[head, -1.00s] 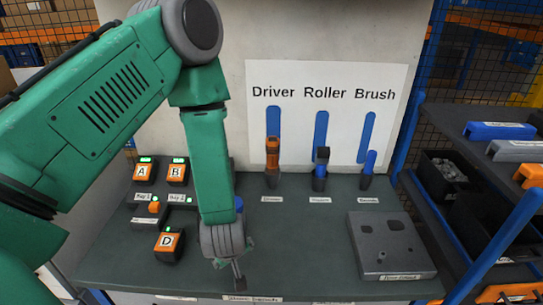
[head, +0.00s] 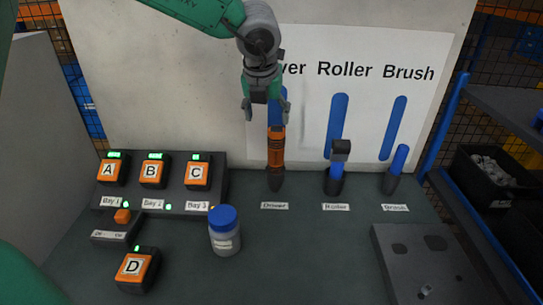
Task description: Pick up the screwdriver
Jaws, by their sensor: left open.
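The screwdriver (head: 276,147) has an orange handle with dark bands. It stands upright in a dark holder (head: 275,181) above the label "Driver" on the dark green bench. My left gripper (head: 264,114) points down in front of the white board, at the top of the screwdriver handle. Its fingers are open and spread to either side, and I cannot tell whether they touch the handle. My right gripper is out of view.
A roller (head: 336,166) and a blue-handled brush (head: 397,165) stand in holders to the right. A blue-lidded jar (head: 224,231) stands in front. Battery chargers (head: 155,172) are at left, and a grey block (head: 430,268) is at right. The bench between has free room.

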